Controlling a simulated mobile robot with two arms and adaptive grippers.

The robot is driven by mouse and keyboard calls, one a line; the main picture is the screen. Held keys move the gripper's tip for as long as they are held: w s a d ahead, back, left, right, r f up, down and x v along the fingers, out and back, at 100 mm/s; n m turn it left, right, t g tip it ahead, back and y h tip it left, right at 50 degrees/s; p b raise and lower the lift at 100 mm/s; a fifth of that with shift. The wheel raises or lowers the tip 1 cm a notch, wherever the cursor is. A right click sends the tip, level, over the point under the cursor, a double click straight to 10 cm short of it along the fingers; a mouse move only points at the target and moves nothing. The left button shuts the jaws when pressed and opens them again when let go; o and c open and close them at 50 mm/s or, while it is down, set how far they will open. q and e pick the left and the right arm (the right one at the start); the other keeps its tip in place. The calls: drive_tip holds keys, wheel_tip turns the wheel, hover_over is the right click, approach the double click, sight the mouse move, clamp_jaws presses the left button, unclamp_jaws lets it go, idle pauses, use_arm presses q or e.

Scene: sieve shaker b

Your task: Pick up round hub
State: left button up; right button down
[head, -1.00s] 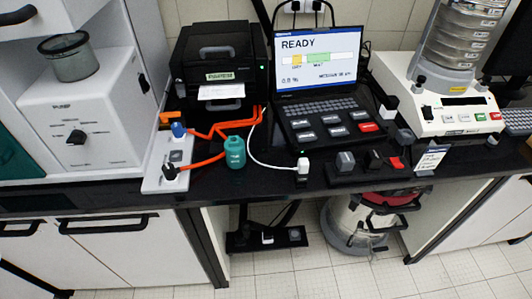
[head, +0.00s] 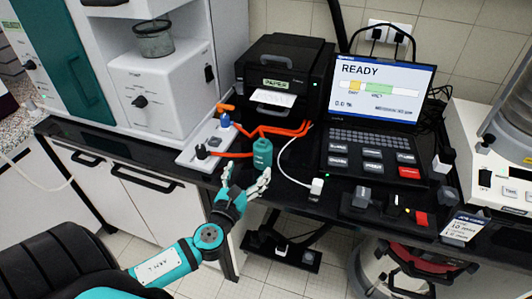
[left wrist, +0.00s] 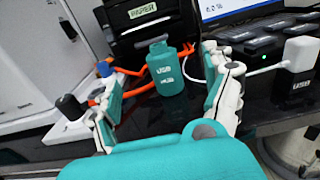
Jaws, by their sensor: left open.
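The round hub is a small teal bottle-shaped body (head: 262,153) standing upright near the front edge of the black bench. In the left wrist view the hub (left wrist: 167,75) shows white lettering that reads "USB HUB", and it stands ahead between my two fingers. My left gripper (head: 246,171) is open and empty, just in front of the hub, with a finger to either side in the picture. I cannot tell whether a finger touches it. My right gripper is not in view.
Orange cables (head: 275,131) run behind the hub to a white socket strip (head: 205,140) at its left. A white cable ends in a white plug (head: 317,186) at its right. A black printer (head: 285,75) and a laptop (head: 370,110) stand behind.

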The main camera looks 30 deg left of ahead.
sight(261, 148)
use_arm(q)
drive_tip(key=p+x, duration=0.1)
drive_tip(key=x, duration=0.5)
drive_tip(key=shift+w+d, duration=0.15)
drive_tip(key=shift+w, duration=0.65)
drive_tip(key=x, duration=0.2)
drive_tip(key=p+x, duration=0.1)
drive_tip(key=x, duration=0.1)
drive_tip(key=shift+w+a, duration=0.1)
drive_tip(key=shift+a, duration=0.25)
drive_tip(key=shift+w+f, duration=0.15)
drive_tip(key=shift+w, duration=0.2)
drive_tip(key=shift+s, duration=0.1)
drive_tip(key=c, duration=0.5)
drive_tip(key=shift+a, duration=0.1)
drive_tip(key=c, duration=0.9)
drive_tip(key=shift+c, duration=1)
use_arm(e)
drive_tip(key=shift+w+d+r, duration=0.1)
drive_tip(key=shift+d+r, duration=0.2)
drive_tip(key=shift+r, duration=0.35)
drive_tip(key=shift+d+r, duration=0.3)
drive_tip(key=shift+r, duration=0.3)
